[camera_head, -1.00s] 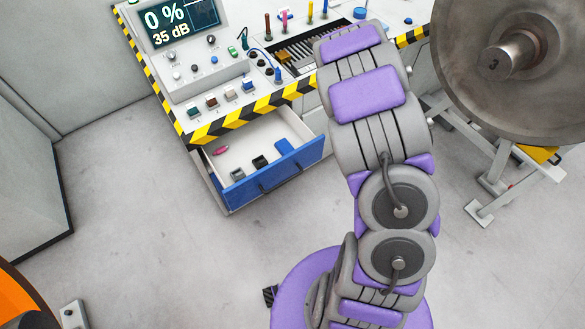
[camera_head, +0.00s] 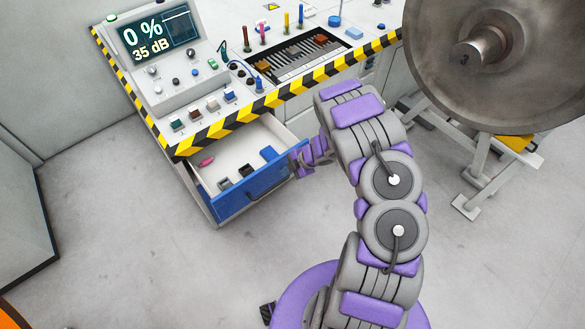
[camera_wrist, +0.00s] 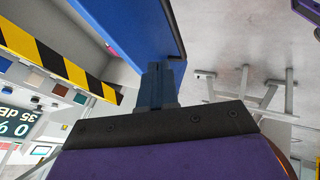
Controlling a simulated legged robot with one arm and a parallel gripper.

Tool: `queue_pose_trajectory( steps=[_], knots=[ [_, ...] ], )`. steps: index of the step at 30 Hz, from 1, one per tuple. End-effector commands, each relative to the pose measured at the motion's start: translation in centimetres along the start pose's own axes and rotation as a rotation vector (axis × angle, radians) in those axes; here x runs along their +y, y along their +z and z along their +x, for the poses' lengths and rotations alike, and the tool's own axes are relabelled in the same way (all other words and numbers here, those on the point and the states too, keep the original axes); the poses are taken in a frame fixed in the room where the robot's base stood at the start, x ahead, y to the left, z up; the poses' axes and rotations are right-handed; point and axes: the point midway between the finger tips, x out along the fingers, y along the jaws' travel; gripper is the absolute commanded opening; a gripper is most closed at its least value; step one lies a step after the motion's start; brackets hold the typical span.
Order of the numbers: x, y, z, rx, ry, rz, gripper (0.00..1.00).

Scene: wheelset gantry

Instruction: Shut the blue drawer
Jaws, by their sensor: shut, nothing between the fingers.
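The blue drawer (camera_head: 250,190) is pulled out of the bench under its striped front edge. Its white inside (camera_head: 229,154) holds a pink item, dark blocks and a blue block. My gripper (camera_head: 300,165) is at the drawer's right end, close to the blue front. In the wrist view the blue front (camera_wrist: 128,28) fills the upper middle, and my shut, empty gripper (camera_wrist: 158,72) overlaps its edge. I cannot tell whether the fingers touch it.
The bench (camera_head: 291,92) has a yellow-black edge, a control panel (camera_head: 165,60) and a tool slot. A large metal wheel (camera_head: 500,60) on a grey stand (camera_head: 480,185) is at the right. Grey floor (camera_head: 130,240) is clear in front of the drawer.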

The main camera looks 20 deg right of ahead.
Motion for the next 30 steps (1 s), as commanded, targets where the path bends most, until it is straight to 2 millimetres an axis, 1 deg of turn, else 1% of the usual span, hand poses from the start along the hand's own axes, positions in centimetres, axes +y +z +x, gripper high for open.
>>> queue_pose_trajectory(
  steps=[1,5,6,12,15,30],
  knots=[
    [-0.2,0.0,1.4,0.003,-0.002,0.000,0.00],
    [0.0,0.0,3.8,0.003,0.001,-0.003,0.00],
    [0.6,0.0,4.1,0.003,0.003,-0.006,0.00],
    [2.8,0.0,5.0,0.000,0.002,-0.004,0.00],
    [3.3,0.0,5.2,-0.001,0.002,-0.003,0.00],
    [3.6,0.0,5.3,-0.002,0.000,-0.001,0.00]
  ],
)
